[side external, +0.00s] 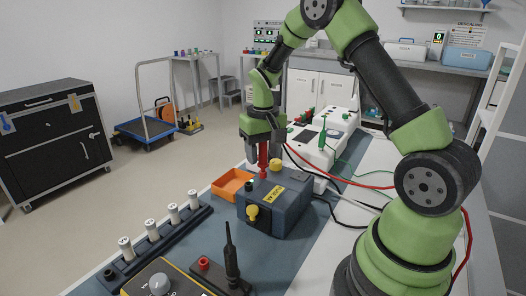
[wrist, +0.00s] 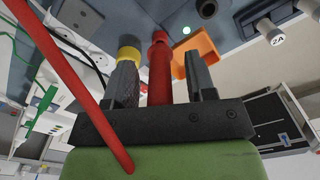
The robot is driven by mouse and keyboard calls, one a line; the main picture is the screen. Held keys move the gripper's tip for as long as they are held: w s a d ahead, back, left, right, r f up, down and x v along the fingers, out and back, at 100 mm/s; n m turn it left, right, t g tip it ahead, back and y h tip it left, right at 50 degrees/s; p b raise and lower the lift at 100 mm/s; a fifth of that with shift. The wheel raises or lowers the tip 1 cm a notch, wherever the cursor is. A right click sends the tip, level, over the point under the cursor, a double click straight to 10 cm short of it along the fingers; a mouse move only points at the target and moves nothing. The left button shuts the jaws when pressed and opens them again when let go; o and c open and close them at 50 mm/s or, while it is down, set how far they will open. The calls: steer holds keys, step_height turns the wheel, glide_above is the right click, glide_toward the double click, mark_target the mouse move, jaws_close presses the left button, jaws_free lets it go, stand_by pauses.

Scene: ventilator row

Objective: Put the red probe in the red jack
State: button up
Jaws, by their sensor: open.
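The red probe (side external: 262,157) stands upright, with its lower end at the top of the blue-grey box (side external: 290,212). My gripper (side external: 262,143) is above the box, pointing down around the probe. In the wrist view the probe (wrist: 160,78) lies between the two fingers of my gripper (wrist: 161,62), with a gap on each side, so the jaws are open. A red collar (wrist: 159,38) shows at the probe's far end, at the box face. The red jack's opening cannot be made out there; the probe's end covers that spot.
A yellow post (side external: 275,165) stands close beside the probe. An orange tray (side external: 231,185) is left of the box. A black probe (side external: 231,258) stands in front, beside a small red-topped spot (side external: 204,262). A red cable (wrist: 75,85) crosses the wrist view.

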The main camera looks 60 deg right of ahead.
steer(key=shift+r, duration=0.15)
step_height(320, 180, up, 10)
steer(key=shift+f, duration=0.2)
steer(key=shift+s+a+r, duration=0.15)
steer(key=shift+a+r, duration=0.1)
steer(key=shift+r, duration=0.1)
steer(key=s+a+r+n+t, duration=0.1)
steer(key=s+a+r+t, duration=0.3)
steer(key=s+a+r, duration=0.5)
steer(key=s+a+f+n+t+y, duration=0.1)
steer(key=s+a+t+y, duration=0.1)
steer(key=s+a, duration=0.3)
steer(key=s+t, duration=0.1)
steer(key=s, duration=0.2)
steer(key=shift+s+a+f, duration=0.25)
steer(key=shift+s+a, duration=0.05)
steer(key=shift+a, duration=0.1)
